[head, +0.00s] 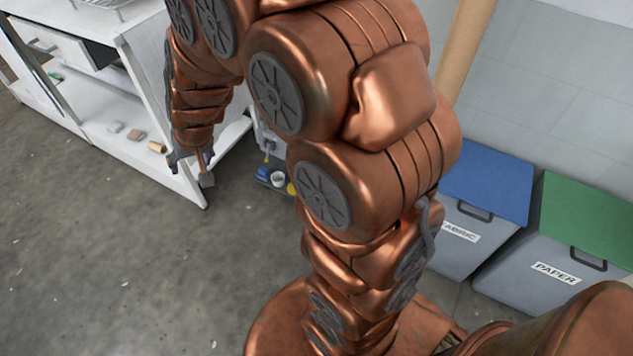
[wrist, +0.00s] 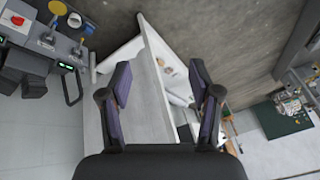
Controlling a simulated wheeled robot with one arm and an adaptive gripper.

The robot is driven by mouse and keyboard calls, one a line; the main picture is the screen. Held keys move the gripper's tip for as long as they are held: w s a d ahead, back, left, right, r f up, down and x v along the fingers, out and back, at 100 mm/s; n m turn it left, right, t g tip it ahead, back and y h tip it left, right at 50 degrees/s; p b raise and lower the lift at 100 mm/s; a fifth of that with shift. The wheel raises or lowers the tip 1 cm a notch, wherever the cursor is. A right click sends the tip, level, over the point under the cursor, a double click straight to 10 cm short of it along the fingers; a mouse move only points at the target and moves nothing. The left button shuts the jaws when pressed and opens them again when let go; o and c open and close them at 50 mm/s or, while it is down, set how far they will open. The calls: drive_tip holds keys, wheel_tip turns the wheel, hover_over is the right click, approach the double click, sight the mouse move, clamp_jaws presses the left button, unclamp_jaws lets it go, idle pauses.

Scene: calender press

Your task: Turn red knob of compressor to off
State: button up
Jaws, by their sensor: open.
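My gripper (wrist: 160,78) is open and empty in the wrist view, with its two dark fingers wide apart. In the head view my gripper (head: 190,168) hangs at the end of my copper arm, beside the white shelf unit and above the floor. A grey machine (wrist: 62,58) with a yellow round part and a blue round part is at the upper left of the wrist view, well apart from my fingers. My arm hides much of the middle of the head view.
A white shelf unit (head: 165,185) with small items stands at the left. A blue-lidded fabric bin (head: 490,180) and a green-lidded paper bin (head: 590,215) stand along the wall at the right. The grey floor (head: 90,260) at the lower left is mostly clear.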

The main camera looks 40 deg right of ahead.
drive_tip(key=w+d+f+m+t+h+b, duration=0.1)
drive_tip(key=w+d+f+b, duration=0.3)
drive_tip(key=w+f, duration=0.3)
drive_tip(key=w+d+f+m+t+h+b, duration=0.2)
drive_tip(key=w+d+f+b, duration=0.3)
drive_tip(key=f, duration=0.4)
drive_tip(key=w+d+f+m+h+b, duration=0.35)
drive_tip(key=d+f+h+b, duration=0.35)
drive_tip(key=d+f, duration=0.9)
drive_tip(key=s+d+f+g+h+b, duration=0.1)
drive_tip(key=s+d+f+h+b, duration=0.25)
drive_tip(key=f, duration=0.25)
drive_tip(key=s+d+f+m+g+h+b, duration=0.1)
drive_tip(key=s+d+f+h+b, duration=0.15)
drive_tip(key=d+f+b, duration=0.35)
drive_tip(key=s+d+f+g+h+b, duration=0.1)
drive_tip(key=s+d+f+h+b, duration=0.2)
drive_tip(key=f, duration=0.4)
drive_tip(key=d+b, duration=0.3)
drive_tip(key=d, duration=0.5)
drive_tip(key=shift+w, duration=0.15)
drive_tip(key=shift+d, duration=0.1)
